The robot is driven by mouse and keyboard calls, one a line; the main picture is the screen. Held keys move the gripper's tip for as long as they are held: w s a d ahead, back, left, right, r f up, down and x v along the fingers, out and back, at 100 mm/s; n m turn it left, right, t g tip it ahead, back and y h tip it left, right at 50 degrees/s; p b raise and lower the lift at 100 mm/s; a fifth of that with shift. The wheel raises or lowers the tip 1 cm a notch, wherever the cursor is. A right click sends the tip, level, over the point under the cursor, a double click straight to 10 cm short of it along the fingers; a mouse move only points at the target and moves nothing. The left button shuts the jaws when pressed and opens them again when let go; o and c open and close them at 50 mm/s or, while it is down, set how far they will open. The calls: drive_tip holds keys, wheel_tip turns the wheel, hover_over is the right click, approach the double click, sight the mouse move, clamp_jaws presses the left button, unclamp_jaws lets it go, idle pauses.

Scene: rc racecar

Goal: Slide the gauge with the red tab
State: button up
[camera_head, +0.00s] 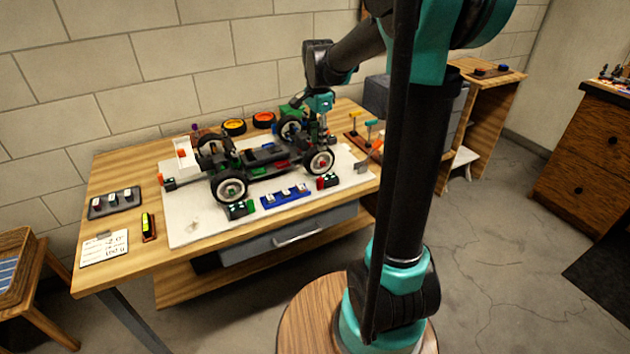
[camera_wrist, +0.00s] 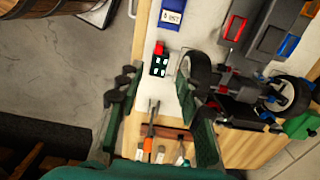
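A small black block with pale squares and a red tab (camera_wrist: 159,58) lies on the white board in the wrist view, just beyond my fingertips. In the head view what looks like the same red-tabbed block (camera_head: 327,181) sits near the board's right front, by the car's front wheel. My gripper (camera_wrist: 155,88) is open, its two green fingers spread wide with no object seen held. In the head view my gripper (camera_head: 323,130) hangs over the right end of the car and its fingertips are hard to make out.
The RC car (camera_head: 260,160) stands on the white board (camera_head: 190,225). A blue tray with pale pieces (camera_head: 285,196) and a green-topped block (camera_head: 240,209) lie in front of it. A rack of handled tools (camera_wrist: 165,132) sits below the fingers in the wrist view.

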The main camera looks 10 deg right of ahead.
sight(318, 179)
wheel_tip(318, 179, down, 17)
drive_tip(key=shift+f, duration=0.1)
idle(0.4)
clamp_jaws()
idle(0.5)
